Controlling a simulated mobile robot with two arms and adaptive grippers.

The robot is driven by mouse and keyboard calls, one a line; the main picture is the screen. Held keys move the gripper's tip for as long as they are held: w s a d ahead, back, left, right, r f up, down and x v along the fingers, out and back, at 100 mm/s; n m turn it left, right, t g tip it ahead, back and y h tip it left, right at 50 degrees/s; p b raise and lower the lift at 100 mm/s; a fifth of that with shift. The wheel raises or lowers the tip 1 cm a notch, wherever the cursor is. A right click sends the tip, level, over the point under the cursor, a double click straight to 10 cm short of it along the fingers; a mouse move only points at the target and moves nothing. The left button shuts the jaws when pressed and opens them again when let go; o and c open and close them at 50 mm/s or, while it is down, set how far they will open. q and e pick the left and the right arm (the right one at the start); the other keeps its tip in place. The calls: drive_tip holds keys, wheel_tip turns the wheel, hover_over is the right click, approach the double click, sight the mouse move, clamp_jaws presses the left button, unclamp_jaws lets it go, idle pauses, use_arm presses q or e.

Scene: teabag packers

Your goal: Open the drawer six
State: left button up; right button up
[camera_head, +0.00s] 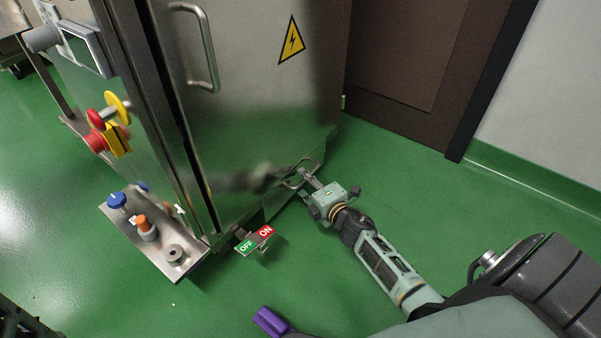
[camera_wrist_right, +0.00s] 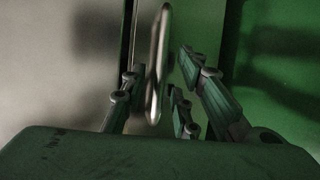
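A steel cabinet (camera_head: 250,120) stands at the upper middle of the head view. A small metal bar handle (camera_head: 312,162) sits low on its front, near the right corner; no drawer number can be read. My right gripper (camera_head: 300,178) is at this handle. In the right wrist view the handle (camera_wrist_right: 158,65) stands upright between the spread fingers of my right gripper (camera_wrist_right: 160,95). A gap shows on its right side, and the fingers are not closed on it. Whether the left fingers touch it cannot be told. My left gripper is not in view.
A larger bar handle (camera_head: 205,50) is higher on the cabinet. An OFF/ON plate (camera_head: 255,240) and a ledge with knobs (camera_head: 170,262) stick out at its lower left. A dark brown door (camera_head: 400,60) is behind. The green floor (camera_head: 215,305) is partly clear in front.

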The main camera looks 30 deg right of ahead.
drive_tip(key=shift+w+f, duration=0.1)
drive_tip(key=shift+w, duration=0.25)
drive_tip(key=shift+c, duration=0.4)
drive_tip(key=shift+s, duration=0.1)
clamp_jaws()
